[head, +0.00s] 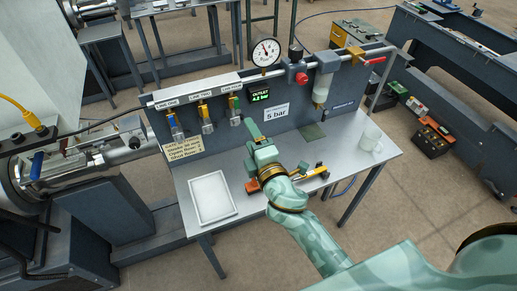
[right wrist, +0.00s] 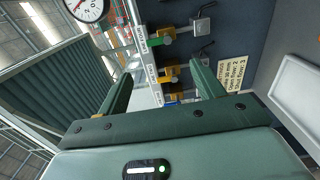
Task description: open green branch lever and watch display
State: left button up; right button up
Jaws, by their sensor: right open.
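The green branch lever (head: 232,103) is the rightmost of three valves on the dark panel. In the right wrist view the green lever (right wrist: 160,37) is at the top, beyond my fingertips; I cannot tell its exact position. The display (head: 259,95) is right of it, with green letters "OUTLET" and a value that looks like 4.2 bar. My right gripper (head: 251,129) is in front of the panel, below and right of the green lever. In the right wrist view the right gripper (right wrist: 160,76) is open, with nothing between its fingers. My left gripper is not in view.
The yellow valve (head: 206,118) and blue valve (head: 175,127) sit left of the green one. A gauge (head: 265,51), red button (head: 300,77) and "5 bar" sign (head: 276,112) are on the panel. A white tray (head: 211,218) and white mug (head: 371,137) stand on the table.

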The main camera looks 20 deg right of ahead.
jog(key=s, duration=0.4)
jog(key=shift+s, duration=0.25)
jog(key=s+f+m+g+b, duration=0.1)
jog(key=s+f+m+g, duration=0.25)
jog(key=f, duration=0.85)
jog(key=s+d+f+m+g, duration=0.1)
jog(key=s+f+m+g, duration=0.3)
jog(key=f, duration=0.7)
jog(key=s+f+m+g+b, duration=0.15)
jog(key=s+f, duration=0.45)
jog(key=f, duration=0.6)
jog(key=s+d+f+m+g, duration=0.2)
jog(key=s+f, duration=0.3)
jog(key=s, duration=0.4)
jog(key=s+d+f+m+g+b, duration=0.1)
jog(key=s+d+f+m+g, duration=0.1)
jog(key=s+f, duration=0.4)
jog(key=s+d+f+m+g, duration=0.2)
jog(key=s+d+f+g, duration=0.2)
jog(key=s, duration=0.8)
notch_tip(320, 180, down, 2)
jog(key=shift+s+d+f+h+b, duration=0.1)
jog(key=shift+s+d+h+b, duration=0.25)
jog(key=shift+s+d, duration=0.1)
